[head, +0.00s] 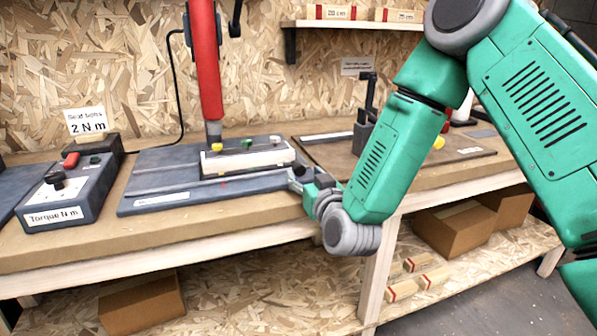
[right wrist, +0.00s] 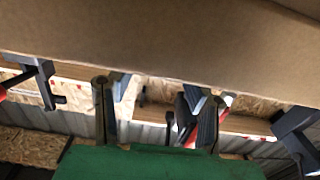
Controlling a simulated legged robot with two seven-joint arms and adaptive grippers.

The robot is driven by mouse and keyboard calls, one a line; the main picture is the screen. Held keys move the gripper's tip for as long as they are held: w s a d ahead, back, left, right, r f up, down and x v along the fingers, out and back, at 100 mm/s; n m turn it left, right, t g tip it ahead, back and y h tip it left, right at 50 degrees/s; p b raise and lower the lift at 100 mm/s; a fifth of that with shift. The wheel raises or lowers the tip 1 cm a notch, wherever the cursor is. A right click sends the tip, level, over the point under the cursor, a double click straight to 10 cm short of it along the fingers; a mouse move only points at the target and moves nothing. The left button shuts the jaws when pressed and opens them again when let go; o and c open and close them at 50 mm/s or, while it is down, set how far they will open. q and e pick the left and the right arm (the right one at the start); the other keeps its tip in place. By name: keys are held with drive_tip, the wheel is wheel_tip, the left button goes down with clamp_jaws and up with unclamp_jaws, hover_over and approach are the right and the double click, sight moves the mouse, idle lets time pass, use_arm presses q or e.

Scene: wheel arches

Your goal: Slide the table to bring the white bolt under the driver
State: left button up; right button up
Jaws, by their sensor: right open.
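The sliding table (head: 245,160) is a cream block on a dark blue-grey base plate (head: 150,178). It carries a yellow bolt (head: 217,147), a green bolt (head: 235,146) and a white bolt (head: 275,139) near its right end. The red driver (head: 208,65) hangs vertically, its tip above the yellow bolt at the left end. My right gripper (head: 301,178) is open at the right end of the table; whether it touches is unclear. Its two fingers show apart, with no object between them, in the right wrist view (right wrist: 155,108). My left gripper is not in view.
A torque box (head: 66,195) with a knob stands left on the bench. A brown board (head: 395,152) with a dark clamp-like stand (head: 364,125) lies to the right, partly behind my arm. Cardboard boxes (head: 455,225) sit on the lower shelf. The bench front (head: 150,235) is clear.

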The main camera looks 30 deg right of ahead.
sight(299, 171)
drive_tip(key=x, duration=0.2)
drive_tip(key=shift+w+d+f, duration=0.1)
drive_tip(key=shift+w+d, duration=0.1)
drive_tip(key=shift+w, duration=0.45)
drive_tip(key=shift+w+a, duration=0.25)
drive_tip(key=shift+a, duration=0.05)
drive_tip(key=shift+d, duration=0.25)
clamp_jaws()
drive_tip(key=w+a, duration=0.1)
drive_tip(key=a, duration=0.3)
drive_tip(key=w+a, duration=0.1)
drive_tip(key=a, duration=0.4)
drive_tip(key=w+a, duration=0.1)
drive_tip(key=a, duration=0.4)
drive_tip(key=shift+w+a+p, duration=0.15)
drive_tip(key=shift+a+p, duration=0.05)
drive_tip(key=shift+p, duration=0.1)
drive_tip(key=shift+d, duration=0.25)
drive_tip(key=shift+c, duration=0.3)
unclamp_jaws()
drive_tip(key=shift+a, duration=0.1)
drive_tip(key=shift+o, duration=0.3)
drive_tip(key=shift+a, duration=0.35)
drive_tip(key=v, duration=1.2)
drive_tip(key=shift+d, duration=0.1)
drive_tip(key=shift+d, duration=0.1)
